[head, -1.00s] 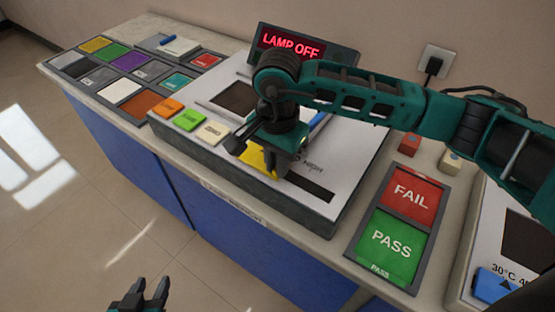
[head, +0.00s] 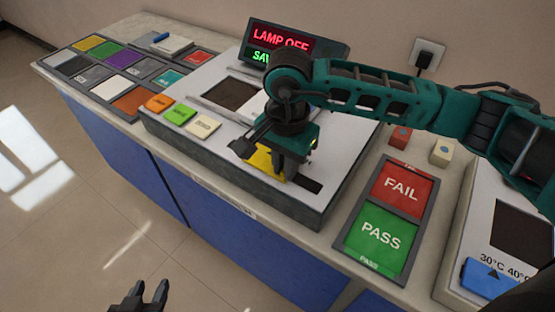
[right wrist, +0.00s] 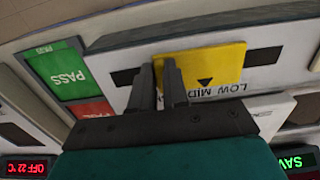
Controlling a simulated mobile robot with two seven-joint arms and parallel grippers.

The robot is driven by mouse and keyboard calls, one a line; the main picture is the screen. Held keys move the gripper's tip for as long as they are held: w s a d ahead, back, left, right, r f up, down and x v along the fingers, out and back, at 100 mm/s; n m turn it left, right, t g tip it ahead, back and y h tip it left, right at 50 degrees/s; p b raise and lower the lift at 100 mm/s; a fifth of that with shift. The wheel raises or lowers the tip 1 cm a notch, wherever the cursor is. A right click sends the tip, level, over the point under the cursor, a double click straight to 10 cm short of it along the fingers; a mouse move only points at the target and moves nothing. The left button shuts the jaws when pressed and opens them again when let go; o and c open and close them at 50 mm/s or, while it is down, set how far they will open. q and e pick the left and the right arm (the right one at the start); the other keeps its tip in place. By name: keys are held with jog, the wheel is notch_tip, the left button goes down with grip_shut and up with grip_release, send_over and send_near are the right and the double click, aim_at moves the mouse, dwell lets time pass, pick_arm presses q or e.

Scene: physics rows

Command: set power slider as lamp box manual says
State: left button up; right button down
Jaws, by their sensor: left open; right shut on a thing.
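The lamp box (head: 215,82) is a grey console with a white top. Its yellow power slider (head: 261,158) sits in a dark slot; the right end of the slot shows past it. In the right wrist view, the slider (right wrist: 215,62) carries a black triangle beside LOW and MID lettering; the exact setting is hard to read. My right gripper (head: 281,172) is shut on the slider and hides part of it and the scale. The display (head: 290,42) reads LAMP OFF in red, with a partly hidden green line starting SAV. My left gripper (head: 148,293) is open and empty, low over the floor.
Orange, green and cream buttons (head: 180,113) line the box's left side. A FAIL/PASS panel (head: 387,222) stands right of it, with another box with a blue slider (head: 488,277) beyond. Coloured tiles (head: 120,66) and a notepad (head: 172,45) lie at the left.

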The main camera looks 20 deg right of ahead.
jog(key=shift+s+d, duration=0.2)
jog(key=shift+s, duration=0.05)
pick_arm(q)
jog(key=shift+s+d+f, duration=0.1)
jog(key=shift+s+f, duration=0.1)
jog(key=shift+s, duration=0.05)
pick_arm(e)
jog(key=c, duration=1.4)
grip_release()
jog(key=shift+a, duration=0.1)
pick_arm(q)
jog(key=shift+w+r, duration=0.25)
jog(key=shift+w, duration=0.2)
pick_arm(e)
jog(key=shift+o, duration=1.4)
jog(key=shift+w, duration=0.1)
pick_arm(q)
jog(key=shift+s+f, duration=0.3)
pick_arm(e)
notch_tip(320, 180, up, 13)
jog(key=shift+f, duration=0.1)
